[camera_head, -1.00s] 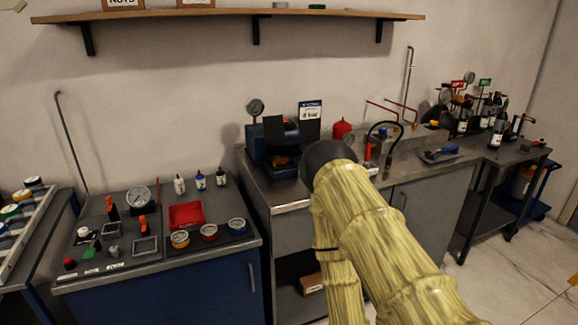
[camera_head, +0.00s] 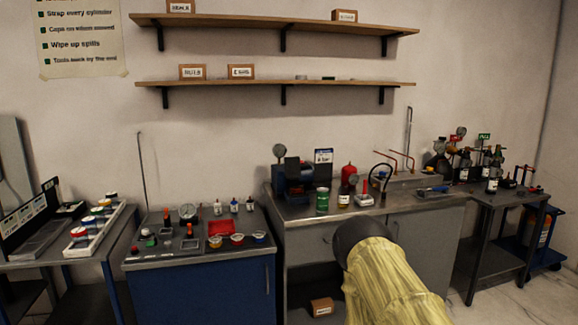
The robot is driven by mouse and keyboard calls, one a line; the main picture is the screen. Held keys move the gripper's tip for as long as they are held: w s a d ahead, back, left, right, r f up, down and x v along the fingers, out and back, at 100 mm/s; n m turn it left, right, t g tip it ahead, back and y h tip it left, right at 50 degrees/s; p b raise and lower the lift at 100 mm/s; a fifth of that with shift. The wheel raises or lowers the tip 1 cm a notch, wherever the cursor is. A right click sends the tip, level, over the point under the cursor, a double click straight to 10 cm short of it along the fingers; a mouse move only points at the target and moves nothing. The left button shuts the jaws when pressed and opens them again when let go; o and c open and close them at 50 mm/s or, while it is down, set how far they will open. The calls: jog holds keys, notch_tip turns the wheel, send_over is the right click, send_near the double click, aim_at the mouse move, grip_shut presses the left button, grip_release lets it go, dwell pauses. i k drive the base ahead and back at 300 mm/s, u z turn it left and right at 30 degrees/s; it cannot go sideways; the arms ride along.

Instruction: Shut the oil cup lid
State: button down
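I cannot make out an oil cup or its lid for certain. A blue machine with a round gauge (camera_head: 293,180) stands on the left end of the grey workbench (camera_head: 340,212); any small cup on it is too small to tell. A red can (camera_head: 348,172) stands behind a row of small containers to its right. My arm, in a yellow ribbed cover with a dark rounded end, rises from the bottom right in front of the bench. My gripper's fingers do not show.
A green can (camera_head: 322,200) and a small jar stand at the bench front. A blue cabinet (camera_head: 205,288) with gauges and a red tray (camera_head: 220,228) is to the left. A dark side table (camera_head: 490,203) with bottles is to the right. Shelves (camera_head: 275,83) hang above.

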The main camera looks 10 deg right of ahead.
aim_at(291, 164)
jog(key=u, duration=0.95)
jog(key=i, duration=1.7)
jog(key=z, duration=0.75)
